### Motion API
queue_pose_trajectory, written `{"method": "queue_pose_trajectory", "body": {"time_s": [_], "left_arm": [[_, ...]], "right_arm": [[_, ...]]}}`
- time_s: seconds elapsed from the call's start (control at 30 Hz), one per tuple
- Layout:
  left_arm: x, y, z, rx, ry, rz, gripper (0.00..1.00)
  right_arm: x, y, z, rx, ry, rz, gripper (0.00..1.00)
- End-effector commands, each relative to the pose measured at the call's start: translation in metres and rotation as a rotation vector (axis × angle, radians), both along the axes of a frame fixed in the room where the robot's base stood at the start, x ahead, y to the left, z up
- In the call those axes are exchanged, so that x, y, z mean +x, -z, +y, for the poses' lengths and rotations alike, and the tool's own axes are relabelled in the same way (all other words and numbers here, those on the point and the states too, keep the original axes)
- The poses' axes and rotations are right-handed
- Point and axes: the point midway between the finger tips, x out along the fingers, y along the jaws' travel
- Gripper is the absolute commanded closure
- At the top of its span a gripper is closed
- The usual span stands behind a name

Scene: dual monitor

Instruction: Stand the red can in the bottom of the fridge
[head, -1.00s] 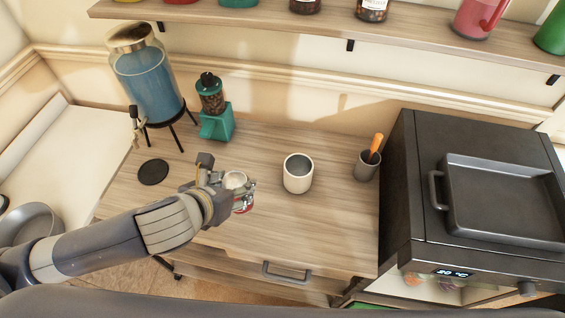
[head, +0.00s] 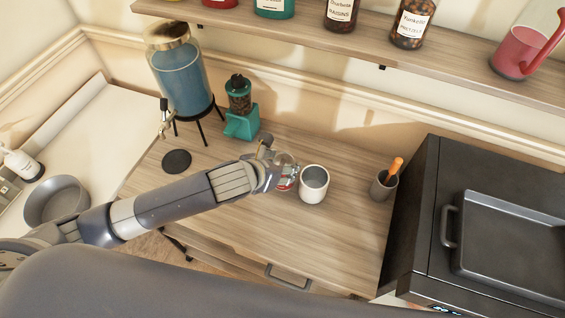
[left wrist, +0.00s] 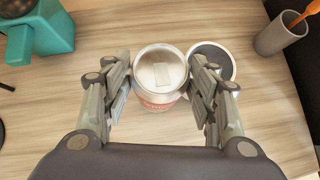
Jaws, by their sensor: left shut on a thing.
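My left gripper (head: 277,172) is shut on the red can (left wrist: 160,72), over the wooden counter. In the left wrist view I look down on the can's pale metal lid and a strip of red marking on its side, with a finger on each side of it. In the head view the gripper hides most of the can. Its height above the counter is hard to tell. My right gripper is not in view. No open fridge interior shows; a black appliance (head: 425,195) stands at the right, its front mostly cut off.
A white cup (head: 314,185) stands close to the right of the can. A grey holder (head: 382,188) with an orange handle stands near the appliance. A teal grinder (head: 242,124) and a blue dispenser (head: 182,85) stand at the back. The counter front is clear.

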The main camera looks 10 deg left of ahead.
Motion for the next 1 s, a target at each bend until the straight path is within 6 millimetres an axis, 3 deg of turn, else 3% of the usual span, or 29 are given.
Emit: {"method": "queue_pose_trajectory", "body": {"time_s": [0.2,0.5,0.87,0.9,0.97,1.0], "left_arm": [[0.019,0.001,-0.003,-0.003,0.001,-0.001,0.99],[0.018,0.034,-0.003,-0.001,0.0,0.001,0.99],[0.019,0.039,-0.002,-0.001,0.001,-0.002,0.99],[0.018,0.04,-0.002,0.0,0.001,0.001,0.42],[0.018,0.04,-0.002,0.0,0.001,0.001,0.28],[0.018,0.04,-0.002,0.0,0.001,0.001,0.26]], "right_arm": [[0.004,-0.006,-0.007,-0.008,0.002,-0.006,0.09],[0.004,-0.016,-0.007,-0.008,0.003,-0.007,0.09],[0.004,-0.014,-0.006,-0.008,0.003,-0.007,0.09],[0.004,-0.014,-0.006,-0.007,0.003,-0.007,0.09],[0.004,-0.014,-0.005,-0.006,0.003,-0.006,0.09],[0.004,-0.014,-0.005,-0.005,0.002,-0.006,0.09]]}}
